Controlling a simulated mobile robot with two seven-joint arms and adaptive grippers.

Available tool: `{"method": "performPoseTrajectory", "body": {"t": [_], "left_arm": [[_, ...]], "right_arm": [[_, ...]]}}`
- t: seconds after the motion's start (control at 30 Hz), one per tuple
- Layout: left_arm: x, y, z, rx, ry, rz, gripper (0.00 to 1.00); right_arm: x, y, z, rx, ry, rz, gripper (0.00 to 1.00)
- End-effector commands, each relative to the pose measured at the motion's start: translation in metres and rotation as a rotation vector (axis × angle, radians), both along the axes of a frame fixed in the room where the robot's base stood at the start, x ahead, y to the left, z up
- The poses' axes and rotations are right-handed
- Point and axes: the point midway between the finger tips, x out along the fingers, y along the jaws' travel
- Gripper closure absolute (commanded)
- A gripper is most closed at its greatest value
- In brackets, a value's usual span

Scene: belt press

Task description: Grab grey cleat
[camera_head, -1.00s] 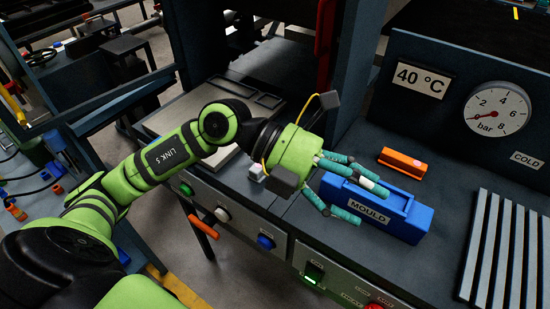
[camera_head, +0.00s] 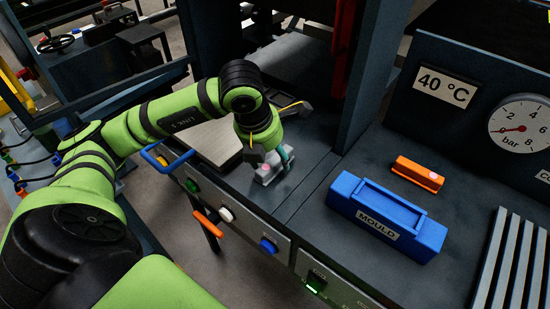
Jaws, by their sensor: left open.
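The grey cleat (camera_head: 263,178) is a small pale block on the dark bench, left of the blue mould. My left gripper (camera_head: 275,164) points down right at it, and a teal finger shows at its right side. The gripper is open. The cleat is partly hidden behind the gripper, and I cannot tell whether the fingers touch it. My right gripper is not in view.
A blue mould (camera_head: 387,215) and an orange block (camera_head: 418,174) sit on the bench to the right. A front panel with buttons (camera_head: 268,244) runs below the bench edge. A ribbed grey plate (camera_head: 512,262) lies at the far right.

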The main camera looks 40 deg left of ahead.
Motion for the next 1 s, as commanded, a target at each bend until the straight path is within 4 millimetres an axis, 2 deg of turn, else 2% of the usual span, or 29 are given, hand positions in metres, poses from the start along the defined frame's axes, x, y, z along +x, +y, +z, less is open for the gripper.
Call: {"method": "performPoseTrajectory", "body": {"t": [0.1, 0.33, 0.37, 0.4, 0.47, 0.5, 1.0], "left_arm": [[0.0027, -0.0002, -0.0109, -0.001, 0.002, 0.000, 0.34], [0.0038, -0.0002, -0.0135, 0.001, -0.001, -0.002, 0.34], [0.0038, -0.0002, -0.0134, 0.001, -0.001, -0.002, 0.38], [0.0038, -0.0003, -0.0134, 0.001, -0.001, -0.002, 0.54], [0.0038, -0.0003, -0.0133, 0.000, -0.001, -0.002, 0.78], [0.0038, -0.0003, -0.0133, 0.000, -0.001, -0.002, 0.94], [0.0044, -0.0006, -0.0086, -0.002, -0.004, -0.002, 0.95]], "right_arm": [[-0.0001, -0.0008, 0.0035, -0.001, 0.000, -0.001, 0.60], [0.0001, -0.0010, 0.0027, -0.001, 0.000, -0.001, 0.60], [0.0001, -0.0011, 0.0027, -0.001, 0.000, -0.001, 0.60], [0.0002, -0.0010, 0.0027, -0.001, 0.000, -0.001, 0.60], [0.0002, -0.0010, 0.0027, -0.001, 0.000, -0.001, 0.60], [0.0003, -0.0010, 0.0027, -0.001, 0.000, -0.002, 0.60], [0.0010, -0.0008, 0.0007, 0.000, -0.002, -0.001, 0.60]]}}
